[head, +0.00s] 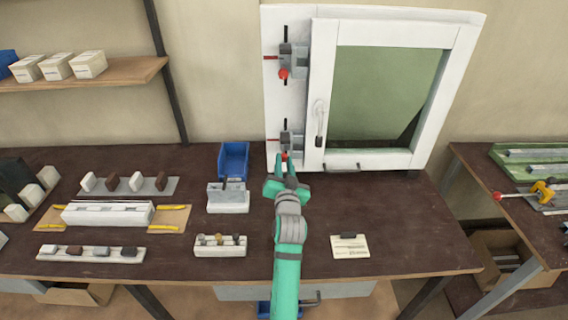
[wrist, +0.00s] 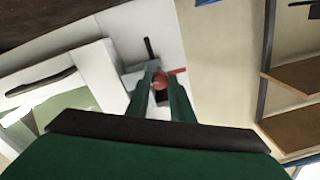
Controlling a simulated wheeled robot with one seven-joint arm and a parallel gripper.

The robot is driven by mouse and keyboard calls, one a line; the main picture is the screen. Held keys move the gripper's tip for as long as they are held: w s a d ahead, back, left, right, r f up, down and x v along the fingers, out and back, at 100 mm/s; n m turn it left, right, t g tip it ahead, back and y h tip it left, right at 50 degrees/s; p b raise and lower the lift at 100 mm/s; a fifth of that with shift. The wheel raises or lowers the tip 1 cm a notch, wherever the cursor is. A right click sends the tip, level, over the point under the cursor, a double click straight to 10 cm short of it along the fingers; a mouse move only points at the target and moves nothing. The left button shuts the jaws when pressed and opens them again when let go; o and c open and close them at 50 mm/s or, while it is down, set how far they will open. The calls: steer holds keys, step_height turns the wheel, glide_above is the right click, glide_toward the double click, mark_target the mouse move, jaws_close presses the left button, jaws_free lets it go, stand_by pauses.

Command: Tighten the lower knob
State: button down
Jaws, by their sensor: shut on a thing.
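Two grey clamps with red knobs sit on the left side of the white window frame (head: 390,164). The upper clamp (head: 298,55) has its upper red knob (head: 283,73) in plain view. The lower clamp (head: 292,139) is just above my gripper. My gripper (head: 284,158) is shut on the lower red knob, which shows between the green fingers in the wrist view (wrist: 160,80). In the head view the fingers mostly hide this knob. A red rod (wrist: 178,71) and a black bar (wrist: 149,48) show beside it in the wrist view.
A blue bin (head: 234,158) and a grey block on a white base (head: 228,203) stand left of my gripper. A small tray of parts (head: 220,251) lies nearer.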

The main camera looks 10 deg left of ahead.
steer(key=shift+m, duration=0.9)
steer(key=c, duration=1.5)
jaws_free()
steer(key=shift+c, duration=0.2)
steer(key=v, duration=1.1)
steer(key=shift+a, duration=0.1)
